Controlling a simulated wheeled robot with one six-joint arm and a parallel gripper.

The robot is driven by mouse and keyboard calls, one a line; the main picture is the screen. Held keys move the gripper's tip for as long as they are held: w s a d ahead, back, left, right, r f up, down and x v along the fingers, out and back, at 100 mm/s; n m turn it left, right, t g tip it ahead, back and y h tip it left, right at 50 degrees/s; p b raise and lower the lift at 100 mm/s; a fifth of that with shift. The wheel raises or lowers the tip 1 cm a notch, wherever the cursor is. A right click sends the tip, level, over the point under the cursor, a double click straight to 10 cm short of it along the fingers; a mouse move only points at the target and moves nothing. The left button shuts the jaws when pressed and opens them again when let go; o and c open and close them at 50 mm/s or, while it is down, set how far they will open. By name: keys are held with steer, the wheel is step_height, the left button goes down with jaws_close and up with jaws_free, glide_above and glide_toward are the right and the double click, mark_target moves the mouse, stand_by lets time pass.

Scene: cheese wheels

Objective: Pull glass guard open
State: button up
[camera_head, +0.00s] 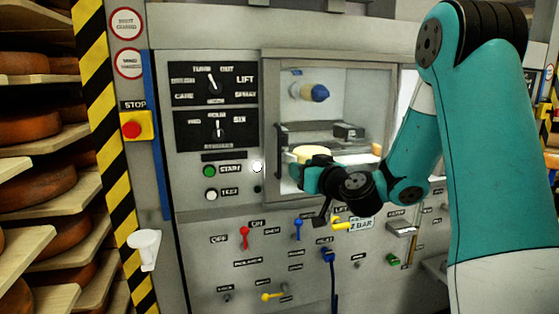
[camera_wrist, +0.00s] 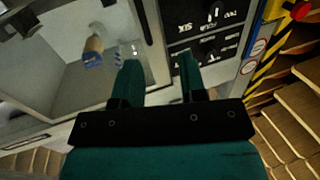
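The glass guard (camera_head: 350,82) is a clear pane in a grey metal frame on the machine front. It looks shut, its frame in line with the panel. A dark upright handle (camera_head: 278,150) runs along its left edge. In the wrist view the picture is turned, and the guard (camera_wrist: 60,80) fills the left side with the dark handle (camera_wrist: 143,20) near the top middle. My gripper (camera_head: 302,178) is in front of the guard's lower left part, right of the handle. In the wrist view my gripper (camera_wrist: 160,70) has its fingers apart with nothing between them; the handle lies beyond the fingertips.
Behind the glass are a blue-tipped nozzle (camera_head: 312,92) and a pale yellow cheese (camera_head: 312,152). Left of the guard are dial panels (camera_head: 215,82), a green start button (camera_head: 209,171) and a red stop button (camera_head: 131,130). Coloured levers (camera_head: 244,236) stick out below. Cheese shelves (camera_head: 40,140) stand left.

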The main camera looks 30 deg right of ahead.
steer(key=d+h, duration=0.1)
steer(key=d, duration=0.1)
steer(key=p, duration=1.3)
glide_toward(280, 151)
steer(key=shift+m+h, duration=0.3)
steer(key=shift+m, duration=0.1)
steer(key=w, duration=0.9)
steer(key=shift+w+d, duration=0.3)
steer(key=shift+w+f, duration=0.2)
steer(key=shift+w, duration=0.35)
steer(key=shift+d, duration=0.1)
jaws_close()
